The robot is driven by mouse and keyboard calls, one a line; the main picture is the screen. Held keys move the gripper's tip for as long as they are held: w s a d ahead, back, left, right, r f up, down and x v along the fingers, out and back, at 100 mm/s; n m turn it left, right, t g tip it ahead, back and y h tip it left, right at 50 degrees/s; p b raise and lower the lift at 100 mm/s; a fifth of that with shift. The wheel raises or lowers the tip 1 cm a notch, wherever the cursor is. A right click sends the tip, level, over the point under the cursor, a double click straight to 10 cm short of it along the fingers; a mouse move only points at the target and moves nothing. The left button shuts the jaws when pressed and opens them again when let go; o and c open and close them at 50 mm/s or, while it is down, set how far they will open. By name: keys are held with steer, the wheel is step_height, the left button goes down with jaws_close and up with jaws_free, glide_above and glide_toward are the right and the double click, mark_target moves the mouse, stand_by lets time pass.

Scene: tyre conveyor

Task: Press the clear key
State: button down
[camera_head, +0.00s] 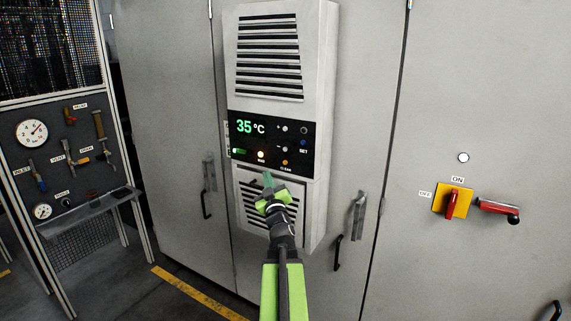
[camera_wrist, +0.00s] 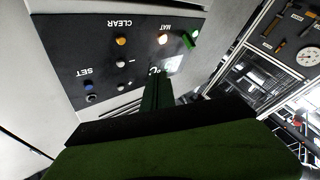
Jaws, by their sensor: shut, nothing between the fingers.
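The clear key is a small orange button (camera_head: 285,163) above the CLEAR label, low on the black control panel (camera_head: 240,120). In the wrist view the panel is upside down, and the clear key (camera_wrist: 121,40) sits by its CLEAR label. My gripper (camera_head: 267,178) is shut and empty, just below the panel and left of the clear key in the head view. In the wrist view its dark green fingers (camera_wrist: 156,88) point toward the panel, apart from the clear key. They partly cover the display. Whether the fingertips touch anything cannot be told.
A lit lamp (camera_head: 261,155) and a green-lit part (camera_head: 239,151) are left of the clear key. A blue SET key (camera_head: 303,143) is up and right. The display reads 35 °C. Vents lie above and below. A red-yellow switch (camera_head: 453,201) is far right, a gauge board (camera_head: 62,150) left.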

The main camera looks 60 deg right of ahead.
mark_target(285, 163)
steer(key=shift+d, duration=4.4)
steer(key=shift+d, duration=0.1)
steer(key=shift+d, duration=0.3)
steer(key=shift+d, duration=0.4)
steer(key=shift+a, duration=0.85)
